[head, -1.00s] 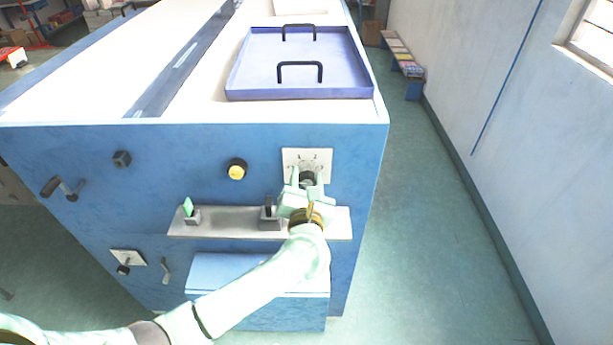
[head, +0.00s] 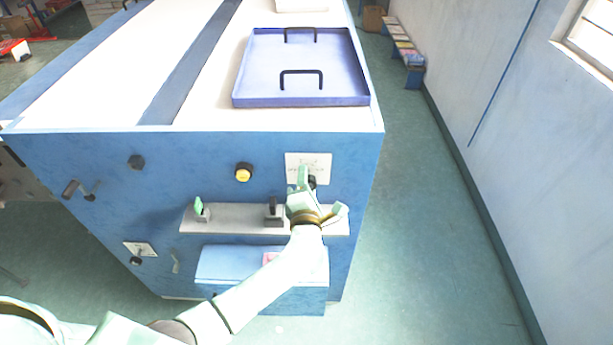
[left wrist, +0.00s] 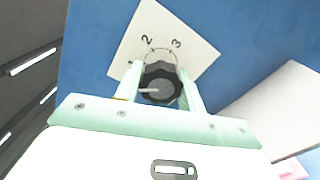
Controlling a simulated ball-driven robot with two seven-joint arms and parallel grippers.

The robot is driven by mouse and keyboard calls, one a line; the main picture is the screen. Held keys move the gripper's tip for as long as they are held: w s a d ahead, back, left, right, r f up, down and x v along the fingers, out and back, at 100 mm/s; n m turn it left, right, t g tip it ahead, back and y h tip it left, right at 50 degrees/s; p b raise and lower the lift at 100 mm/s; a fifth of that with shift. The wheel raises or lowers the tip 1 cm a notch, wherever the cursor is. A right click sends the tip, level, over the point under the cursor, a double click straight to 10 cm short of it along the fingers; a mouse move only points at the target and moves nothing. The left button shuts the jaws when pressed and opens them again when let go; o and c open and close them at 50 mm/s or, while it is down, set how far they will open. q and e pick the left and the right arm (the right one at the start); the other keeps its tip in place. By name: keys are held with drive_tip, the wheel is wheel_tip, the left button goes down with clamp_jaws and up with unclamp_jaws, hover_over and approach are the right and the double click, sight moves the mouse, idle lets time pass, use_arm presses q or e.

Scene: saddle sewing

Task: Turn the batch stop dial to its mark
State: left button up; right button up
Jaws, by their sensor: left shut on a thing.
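The dial is a black ribbed knob (left wrist: 160,84) with a pale pointer line, in front of a white plate (left wrist: 190,45) marked with a 2, a 3 and other partly hidden marks. In the left wrist view the pointer line points left. In the head view the plate (head: 308,160) is at the upper right of the blue front, and the knob (head: 312,181) is partly hidden by my gripper. My left gripper (left wrist: 160,90) is shut on the knob, one finger on each side; it also shows in the head view (head: 308,182). My right gripper is not in view.
A grey shelf (head: 235,219) with a green-handled piece (head: 199,207) and a dark piece (head: 274,210) runs below the dial. A yellow button (head: 243,173) is to the left. Another plate with a knob (head: 137,251) is at lower left.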

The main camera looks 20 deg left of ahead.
use_arm(q)
drive_tip(key=shift+m+p, duration=0.3)
drive_tip(key=shift+m, duration=0.3)
drive_tip(key=o, duration=1)
drive_tip(key=shift+d, duration=0.1)
drive_tip(key=shift+s, duration=0.1)
drive_tip(key=b+v, duration=0.1)
drive_tip(key=v, duration=1.5)
drive_tip(key=shift+s, duration=0.1)
